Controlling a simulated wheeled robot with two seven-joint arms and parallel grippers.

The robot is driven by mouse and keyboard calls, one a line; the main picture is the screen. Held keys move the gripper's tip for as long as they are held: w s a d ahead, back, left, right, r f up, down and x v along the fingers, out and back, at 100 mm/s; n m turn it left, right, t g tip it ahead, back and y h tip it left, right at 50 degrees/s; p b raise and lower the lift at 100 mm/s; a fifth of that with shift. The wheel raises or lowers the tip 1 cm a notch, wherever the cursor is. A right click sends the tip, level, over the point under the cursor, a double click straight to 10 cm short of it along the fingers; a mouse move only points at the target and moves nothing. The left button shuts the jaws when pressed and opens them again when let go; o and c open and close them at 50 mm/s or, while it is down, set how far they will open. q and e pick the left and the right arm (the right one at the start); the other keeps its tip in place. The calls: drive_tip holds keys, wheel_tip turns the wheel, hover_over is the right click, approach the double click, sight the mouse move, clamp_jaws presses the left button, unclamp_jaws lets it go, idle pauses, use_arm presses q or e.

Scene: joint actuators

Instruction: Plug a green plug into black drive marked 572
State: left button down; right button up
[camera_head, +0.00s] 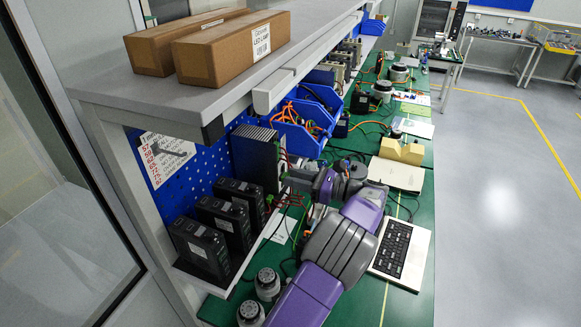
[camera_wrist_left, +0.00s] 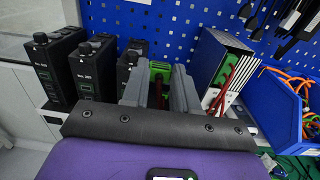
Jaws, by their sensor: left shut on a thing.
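Three black drives stand in a row at the left end of the bench; in the head view they are the front drive (camera_head: 200,250), middle drive (camera_head: 223,224) and rear drive (camera_head: 241,196). In the left wrist view they are the left drive (camera_wrist_left: 60,67), middle drive (camera_wrist_left: 93,67) and right drive (camera_wrist_left: 128,62). Their numbers are too small to read surely. My left gripper (camera_head: 294,180) is shut on a green plug (camera_wrist_left: 160,72) with a red cable, held between its fingers, just right of the right drive in the wrist view. My right gripper is out of view.
A larger finned black unit (camera_head: 256,158) stands behind the drives against a blue pegboard, with red wires. Blue bins (camera_head: 300,128) of orange cables lie beyond. A keyboard (camera_head: 402,252) and round motors (camera_head: 267,284) lie on the green bench. Cardboard boxes (camera_head: 230,50) sit on the shelf above.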

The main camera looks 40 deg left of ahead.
use_arm(q)
drive_tip(key=s+f+b, duration=0.1)
drive_tip(key=s+f, duration=0.3)
drive_tip(key=f, duration=0.5)
drive_tip(key=shift+s+a+f, duration=0.2)
drive_tip(key=shift+s+f, duration=0.2)
drive_tip(key=shift+s+a, duration=0.1)
drive_tip(key=shift+a, duration=0.15)
drive_tip(key=shift+s+a, duration=0.15)
drive_tip(key=shift+a, duration=0.3)
drive_tip(key=shift+a+p, duration=0.1)
drive_tip(key=shift+p, duration=0.35)
drive_tip(key=shift+s+a, duration=0.15)
drive_tip(key=shift+a, duration=0.2)
idle(0.8)
